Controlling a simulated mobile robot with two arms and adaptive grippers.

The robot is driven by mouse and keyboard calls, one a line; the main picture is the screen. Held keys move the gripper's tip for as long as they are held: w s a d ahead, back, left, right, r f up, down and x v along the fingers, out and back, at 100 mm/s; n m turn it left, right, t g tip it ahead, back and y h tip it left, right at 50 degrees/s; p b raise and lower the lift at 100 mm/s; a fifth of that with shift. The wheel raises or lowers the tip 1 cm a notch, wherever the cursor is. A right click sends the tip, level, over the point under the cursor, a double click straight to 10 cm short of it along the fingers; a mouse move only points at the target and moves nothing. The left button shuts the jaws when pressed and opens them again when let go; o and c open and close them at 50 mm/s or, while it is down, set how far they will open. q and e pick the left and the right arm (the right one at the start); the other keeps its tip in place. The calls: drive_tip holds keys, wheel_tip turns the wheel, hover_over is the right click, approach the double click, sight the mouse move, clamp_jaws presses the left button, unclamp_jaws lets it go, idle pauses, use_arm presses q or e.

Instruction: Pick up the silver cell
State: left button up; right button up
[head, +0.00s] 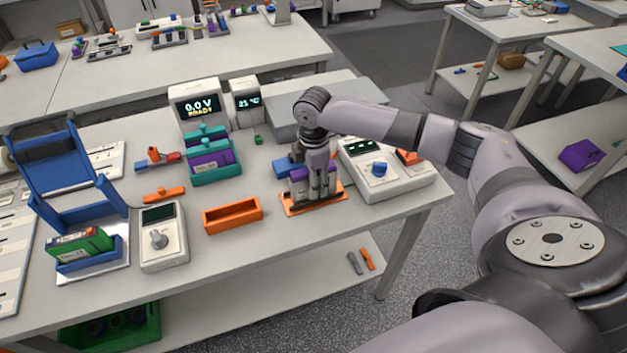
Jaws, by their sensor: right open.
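My right gripper (316,193) points down over an orange tray (332,203) near the right part of the bench. It is open, and its fingertips are low, close to the tray. A purple block (299,174) shows right beside the fingers, partly covered by them. I cannot make out a silver cell; one may be hidden by the gripper or too small to tell. My left gripper is not in view.
An empty orange bin (232,216) stands left of the tray. A white device with a blue knob (386,180) stands close on the right. Behind are a grey flat-topped box (345,95) and a "0.0 V READY" display (200,107). A meter (163,237) stands further left.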

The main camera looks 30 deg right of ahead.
drive_tip(key=shift+f, duration=0.2)
drive_tip(key=shift+c, duration=0.4)
clamp_jaws()
drive_tip(key=shift+r, duration=0.1)
idle(0.4)
